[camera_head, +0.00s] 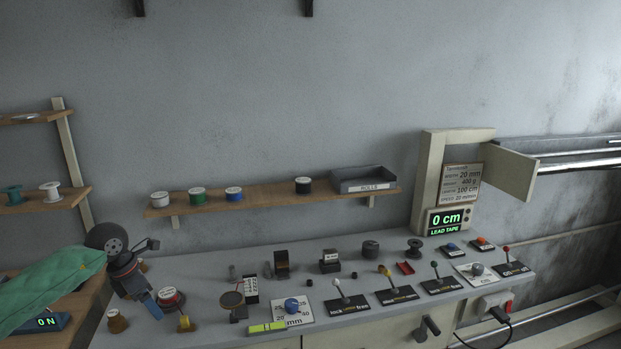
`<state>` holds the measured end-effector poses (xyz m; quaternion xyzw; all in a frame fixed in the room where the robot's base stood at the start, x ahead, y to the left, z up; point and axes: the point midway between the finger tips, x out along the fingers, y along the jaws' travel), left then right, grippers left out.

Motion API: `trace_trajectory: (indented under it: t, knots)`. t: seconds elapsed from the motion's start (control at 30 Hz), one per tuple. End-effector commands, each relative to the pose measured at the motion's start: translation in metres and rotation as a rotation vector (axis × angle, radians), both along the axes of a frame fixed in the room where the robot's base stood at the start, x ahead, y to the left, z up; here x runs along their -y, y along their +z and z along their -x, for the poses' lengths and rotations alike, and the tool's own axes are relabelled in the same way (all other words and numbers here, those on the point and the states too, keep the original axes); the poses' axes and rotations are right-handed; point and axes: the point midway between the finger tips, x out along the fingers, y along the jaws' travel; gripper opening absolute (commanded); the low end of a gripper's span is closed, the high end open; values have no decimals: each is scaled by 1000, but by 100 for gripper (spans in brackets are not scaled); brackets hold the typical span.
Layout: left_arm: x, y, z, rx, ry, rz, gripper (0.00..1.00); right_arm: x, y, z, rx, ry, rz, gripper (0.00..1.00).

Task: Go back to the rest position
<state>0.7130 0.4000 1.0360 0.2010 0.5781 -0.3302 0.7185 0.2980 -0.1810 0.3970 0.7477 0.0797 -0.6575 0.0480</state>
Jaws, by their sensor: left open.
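My right gripper is out of view. No marker of a rest position shows.
A wall shelf (270,196) with spools and a grey tray (365,181) runs behind. A display post (427,185) reads "0 cm".

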Motion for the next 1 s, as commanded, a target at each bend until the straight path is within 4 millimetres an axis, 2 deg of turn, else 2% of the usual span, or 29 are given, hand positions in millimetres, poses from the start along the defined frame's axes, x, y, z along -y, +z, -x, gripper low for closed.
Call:
trace_trajectory:
  t: [0.27, 0.37, 0.43, 0.5, 0.63, 0.7, 0.8, 0.9, 1.0]
  knots:
    - [78, -16, 7, 38, -29, 256, 75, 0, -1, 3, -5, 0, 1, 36]
    - [121, -19, 14, 54, -27, 410, 75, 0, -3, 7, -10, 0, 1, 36]
    - [156, -18, 21, 63, -14, 554, 75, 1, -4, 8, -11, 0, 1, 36]
    - [191, -12, 29, 70, 15, 715, 75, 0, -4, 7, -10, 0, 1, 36]
    - [241, 7, 42, 71, 106, 1009, 75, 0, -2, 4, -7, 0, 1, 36]
    - [260, 19, 48, 67, 176, 1162, 75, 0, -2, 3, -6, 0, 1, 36]
    - [276, 36, 53, 52, 300, 1371, 75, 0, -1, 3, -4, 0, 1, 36]
    - [280, 49, 55, 28, 455, 1563, 75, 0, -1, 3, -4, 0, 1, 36]
    - [275, 55, 55, -1, 637, 1735, 75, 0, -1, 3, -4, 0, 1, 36]
